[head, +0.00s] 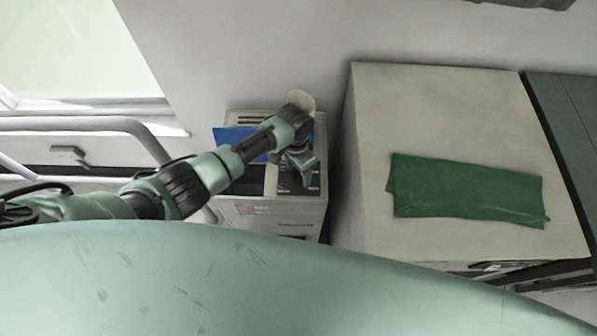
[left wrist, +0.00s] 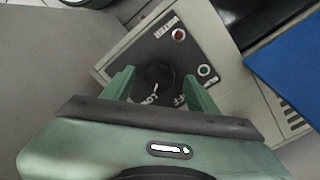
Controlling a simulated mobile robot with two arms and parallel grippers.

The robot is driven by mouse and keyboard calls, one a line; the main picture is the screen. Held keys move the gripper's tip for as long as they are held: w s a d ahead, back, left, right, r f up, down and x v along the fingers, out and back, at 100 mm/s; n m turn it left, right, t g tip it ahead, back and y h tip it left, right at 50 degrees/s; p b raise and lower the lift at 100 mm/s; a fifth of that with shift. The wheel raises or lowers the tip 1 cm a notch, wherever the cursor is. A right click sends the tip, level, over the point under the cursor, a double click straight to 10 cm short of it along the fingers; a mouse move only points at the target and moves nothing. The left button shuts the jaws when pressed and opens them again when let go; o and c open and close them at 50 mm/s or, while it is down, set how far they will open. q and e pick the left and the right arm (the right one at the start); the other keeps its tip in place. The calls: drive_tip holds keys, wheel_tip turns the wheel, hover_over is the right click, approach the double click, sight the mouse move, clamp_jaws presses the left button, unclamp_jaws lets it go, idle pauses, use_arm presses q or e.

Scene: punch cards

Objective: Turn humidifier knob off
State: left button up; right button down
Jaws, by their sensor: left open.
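The humidifier (head: 270,218) is a light grey box against the wall in the head view, left of a large beige cabinet. Its dark control panel (left wrist: 205,50) shows in the left wrist view, with a red light, a green light and white lettering, partly covered. The black round knob (left wrist: 158,75) is on this panel, with a pale pointer mark. My left gripper (left wrist: 159,78) is open, with its green fingers on either side of the knob. I cannot tell whether they touch it. In the head view my left gripper (head: 304,170) is over the panel and hides the knob.
The beige cabinet (head: 430,110) stands close on the right, with a folded green cloth (head: 465,190) on top. A blue flat item (head: 230,138) lies on the humidifier's top, partly behind my arm. A grey rail (head: 80,124) runs below the window at left.

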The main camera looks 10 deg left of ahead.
use_arm(q)
drive_tip(key=shift+f, duration=0.5)
clamp_jaws()
